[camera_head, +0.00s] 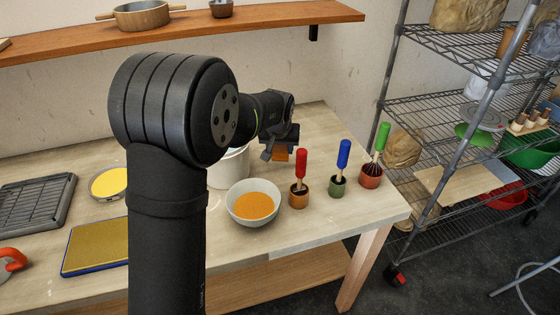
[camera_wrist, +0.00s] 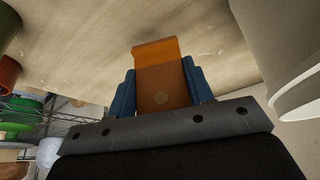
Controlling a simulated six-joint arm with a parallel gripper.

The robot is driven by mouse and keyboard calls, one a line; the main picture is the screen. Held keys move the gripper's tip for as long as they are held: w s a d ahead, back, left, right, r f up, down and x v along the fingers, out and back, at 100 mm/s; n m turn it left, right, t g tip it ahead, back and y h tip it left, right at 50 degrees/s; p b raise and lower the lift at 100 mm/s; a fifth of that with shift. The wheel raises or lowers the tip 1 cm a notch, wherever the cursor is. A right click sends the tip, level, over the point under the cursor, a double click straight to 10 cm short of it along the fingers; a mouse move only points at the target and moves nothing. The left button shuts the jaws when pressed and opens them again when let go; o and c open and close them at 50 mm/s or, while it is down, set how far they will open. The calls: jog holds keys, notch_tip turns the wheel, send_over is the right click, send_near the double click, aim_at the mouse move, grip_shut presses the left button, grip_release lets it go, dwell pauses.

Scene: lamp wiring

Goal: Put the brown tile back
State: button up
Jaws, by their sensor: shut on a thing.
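My gripper (camera_head: 281,143) is shut on the brown tile (camera_head: 281,155) and holds it near the back of the table, behind the white bowl and to the right of the white bucket. In the wrist view the tile (camera_wrist: 165,60) is a flat orange-brown piece with a lipped far end and a small round mark. The blue fingers of my gripper (camera_wrist: 160,88) press its two sides. The table top shows beyond the tile. I cannot tell whether the tile touches the table.
The white bucket (camera_head: 230,170) stands partly behind my arm. A bowl of orange contents (camera_head: 253,204) is in front. Pots with a red-handled tool (camera_head: 301,163), a blue-handled tool (camera_head: 344,154) and a green-handled whisk (camera_head: 382,137) stand right. A wire rack (camera_head: 440,95) is beyond the table.

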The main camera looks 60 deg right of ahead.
aim_at(280, 157)
jog(key=shift+f, duration=2.4)
jog(key=shift+f, duration=0.1)
jog(key=o, duration=1)
jog(key=v, duration=1.2)
jog(key=x, duration=1.2)
jog(key=shift+w, duration=0.1)
jog(key=shift+r, duration=1.8)
